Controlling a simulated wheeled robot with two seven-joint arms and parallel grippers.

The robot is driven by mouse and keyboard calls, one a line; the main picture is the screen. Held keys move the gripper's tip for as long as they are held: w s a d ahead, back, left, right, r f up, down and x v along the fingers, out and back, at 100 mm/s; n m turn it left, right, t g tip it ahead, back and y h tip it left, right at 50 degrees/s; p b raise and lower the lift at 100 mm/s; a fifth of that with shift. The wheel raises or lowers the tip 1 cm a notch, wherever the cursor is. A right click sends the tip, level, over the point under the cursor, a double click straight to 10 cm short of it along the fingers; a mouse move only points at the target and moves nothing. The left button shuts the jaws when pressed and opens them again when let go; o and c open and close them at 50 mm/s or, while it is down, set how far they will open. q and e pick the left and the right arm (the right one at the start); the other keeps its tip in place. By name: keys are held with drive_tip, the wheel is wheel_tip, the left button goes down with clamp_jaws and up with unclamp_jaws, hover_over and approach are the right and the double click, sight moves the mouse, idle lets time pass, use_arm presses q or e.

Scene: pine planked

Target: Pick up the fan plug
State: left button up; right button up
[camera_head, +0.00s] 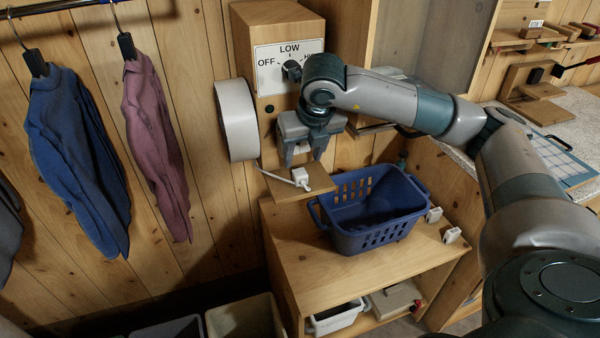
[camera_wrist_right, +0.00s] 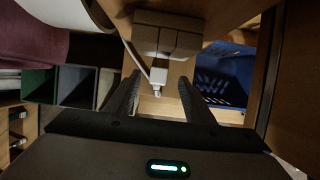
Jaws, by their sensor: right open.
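The white fan plug (camera_head: 300,176) lies on a small wooden ledge (camera_head: 290,193) below the dial box, with a white cord running off to its left. My right gripper (camera_head: 303,157) points down just above the plug, open and empty. In the right wrist view the plug (camera_wrist_right: 158,76) shows between the two dark fingers (camera_wrist_right: 159,84), with space on either side; I cannot tell the exact height left between them. My left gripper is in neither view.
A wooden box with an OFF/LOW dial (camera_head: 289,58) and a white round part (camera_head: 236,120) stands behind the gripper. A blue basket (camera_head: 372,240) sits close to the right on a wooden shelf (camera_head: 300,262). Shirts (camera_head: 75,150) hang at left.

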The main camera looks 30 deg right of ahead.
sight(299, 171)
drive_tip(key=shift+f, duration=0.15)
drive_tip(key=shift+w+f, duration=0.1)
drive_tip(key=shift+w+f+p, duration=0.1)
drive_tip(key=shift+f+p, duration=0.5)
drive_tip(key=shift+p, duration=0.2)
drive_tip(key=p+x, duration=0.1)
drive_tip(key=x, duration=0.2)
drive_tip(key=shift+p, duration=0.3)
drive_tip(key=shift+f, duration=0.4)
